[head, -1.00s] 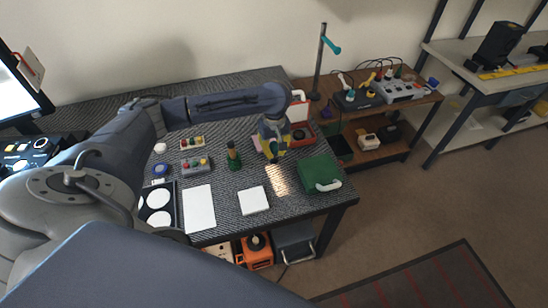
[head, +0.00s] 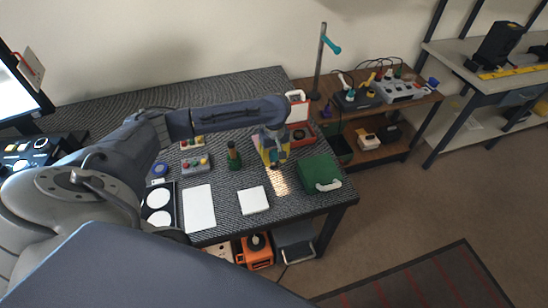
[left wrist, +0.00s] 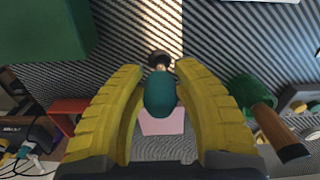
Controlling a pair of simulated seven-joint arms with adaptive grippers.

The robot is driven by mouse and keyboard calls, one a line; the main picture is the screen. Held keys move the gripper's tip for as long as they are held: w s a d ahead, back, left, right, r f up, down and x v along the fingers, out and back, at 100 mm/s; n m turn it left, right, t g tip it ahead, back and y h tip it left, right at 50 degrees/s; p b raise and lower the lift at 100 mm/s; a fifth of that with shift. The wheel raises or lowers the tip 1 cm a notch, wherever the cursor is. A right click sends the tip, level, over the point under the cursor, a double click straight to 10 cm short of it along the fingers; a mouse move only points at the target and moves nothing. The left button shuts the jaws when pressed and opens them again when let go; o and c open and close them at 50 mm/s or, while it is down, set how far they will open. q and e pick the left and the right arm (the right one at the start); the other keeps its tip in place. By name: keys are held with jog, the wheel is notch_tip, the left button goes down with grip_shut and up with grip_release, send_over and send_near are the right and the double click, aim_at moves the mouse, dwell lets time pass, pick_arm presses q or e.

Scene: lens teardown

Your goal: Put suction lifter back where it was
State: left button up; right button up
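The suction lifter, with a teal bulb (left wrist: 160,94) and a dark round end (left wrist: 159,60), is between my left gripper's yellow fingers (left wrist: 159,70). The fingertips close in on both sides of it, and it looks held. In the head view my left gripper (head: 273,154) is over the right part of the striped table, pointing down. Whether the lifter's lower end touches the table cannot be told. A pink block (left wrist: 163,124) shows behind the bulb in the left wrist view; no empty holder is clearly seen. My right gripper is not in view.
A green case (head: 318,172) stands right of the gripper, and a green item with a brown handle (head: 234,158) stands left. A white pad (head: 254,200) and white sheet (head: 199,208) lie in front. Bare striped table shows between them.

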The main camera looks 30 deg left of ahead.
pick_arm(q)
jog(key=shift+o, duration=0.7)
jog(key=shift+r, duration=0.1)
notch_tip(320, 180, up, 12)
jog(key=shift+r, duration=0.1)
dwell(0.3)
